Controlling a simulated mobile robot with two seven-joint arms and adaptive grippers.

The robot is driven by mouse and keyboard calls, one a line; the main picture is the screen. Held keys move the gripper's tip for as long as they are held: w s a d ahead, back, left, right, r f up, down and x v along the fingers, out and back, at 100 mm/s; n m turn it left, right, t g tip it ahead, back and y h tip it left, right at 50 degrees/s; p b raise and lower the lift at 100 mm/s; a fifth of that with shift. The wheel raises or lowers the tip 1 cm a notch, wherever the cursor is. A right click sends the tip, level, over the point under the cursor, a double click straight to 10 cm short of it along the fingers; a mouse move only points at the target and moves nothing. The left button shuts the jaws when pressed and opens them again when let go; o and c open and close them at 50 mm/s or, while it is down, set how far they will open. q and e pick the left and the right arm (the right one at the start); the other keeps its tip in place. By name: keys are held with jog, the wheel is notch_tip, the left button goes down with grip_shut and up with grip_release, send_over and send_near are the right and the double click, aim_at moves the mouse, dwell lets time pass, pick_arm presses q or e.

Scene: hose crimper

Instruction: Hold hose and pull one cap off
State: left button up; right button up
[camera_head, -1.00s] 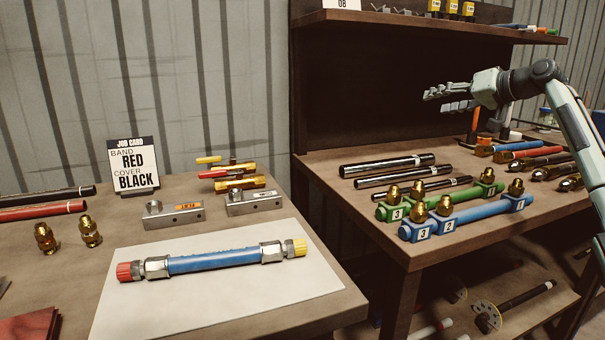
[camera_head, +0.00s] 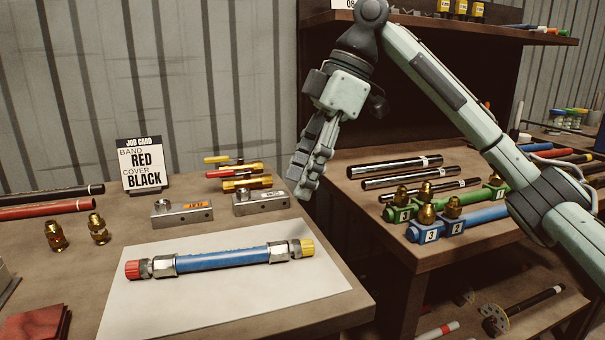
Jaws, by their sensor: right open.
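A short blue hose (camera_head: 222,260) lies on a white sheet (camera_head: 225,300) on the left table, with metal fittings at both ends. A red cap (camera_head: 132,269) covers its left end and a yellow cap (camera_head: 307,247) its right end. My right gripper (camera_head: 303,188) hangs above the table's right edge, fingers pointing down, up and behind the yellow cap and apart from it. It is open and holds nothing; its fingers overlap in this view. My left gripper is not in view.
A job card (camera_head: 141,165) reading band red, cover black stands behind. Metal blocks (camera_head: 181,211), brass fittings (camera_head: 98,229) and hoses lie around the sheet. The right bench (camera_head: 410,255) holds black tubes (camera_head: 402,178) and green and blue racks. A gap separates the two tables.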

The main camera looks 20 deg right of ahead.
aim_at(274, 244)
jog(key=x, duration=1.2)
jog(key=shift+s+f, duration=0.2)
jog(key=shift+s, duration=0.15)
jog(key=shift+c, duration=0.5)
grip_shut()
dwell(0.3)
